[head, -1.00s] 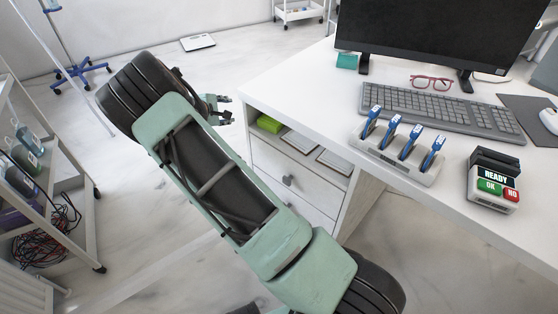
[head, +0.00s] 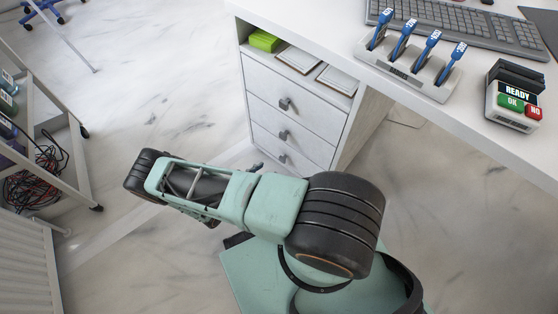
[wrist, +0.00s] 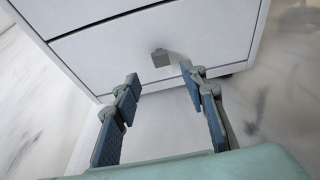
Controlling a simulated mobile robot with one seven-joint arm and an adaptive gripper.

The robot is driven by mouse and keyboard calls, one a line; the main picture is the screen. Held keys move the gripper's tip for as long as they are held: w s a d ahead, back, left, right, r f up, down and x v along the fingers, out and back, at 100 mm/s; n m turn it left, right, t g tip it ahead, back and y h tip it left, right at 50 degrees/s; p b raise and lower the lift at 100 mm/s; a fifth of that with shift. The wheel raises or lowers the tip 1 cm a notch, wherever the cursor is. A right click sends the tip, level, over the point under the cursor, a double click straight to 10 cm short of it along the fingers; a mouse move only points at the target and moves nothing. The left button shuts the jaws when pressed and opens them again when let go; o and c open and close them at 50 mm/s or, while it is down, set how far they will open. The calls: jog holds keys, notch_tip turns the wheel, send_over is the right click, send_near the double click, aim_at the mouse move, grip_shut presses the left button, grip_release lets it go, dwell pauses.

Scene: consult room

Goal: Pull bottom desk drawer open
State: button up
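The white desk pedestal has three drawers, all shut. The bottom drawer (head: 300,163) has a small grey handle (head: 282,158). In the wrist view the lowest drawer front (wrist: 205,50) fills the upper part, with its square handle (wrist: 160,57) at upper centre. My gripper (wrist: 160,82) is open, its two fingers apart and nothing between them. Its fingertips lie just below the handle in the picture, one to each side; contact is not visible. In the head view my gripper is mostly hidden by my arm.
Above it are the middle drawer (head: 286,135) and top drawer (head: 300,105), and an open shelf with a green item (head: 264,41). The desk top (head: 330,25) overhangs to the right. A trolley with cables (head: 30,185) stands left. The floor between is clear.

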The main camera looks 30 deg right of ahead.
aim_at(281, 159)
jog(key=b+x, duration=0.2)
jog(key=x, duration=0.7)
jog(key=shift+s+f, duration=0.1)
jog(key=shift+w+d+f+b, duration=0.15)
jog(key=shift+w+d+b, duration=0.2)
jog(key=shift+d, duration=0.15)
jog(key=shift+c, duration=0.4)
grip_shut()
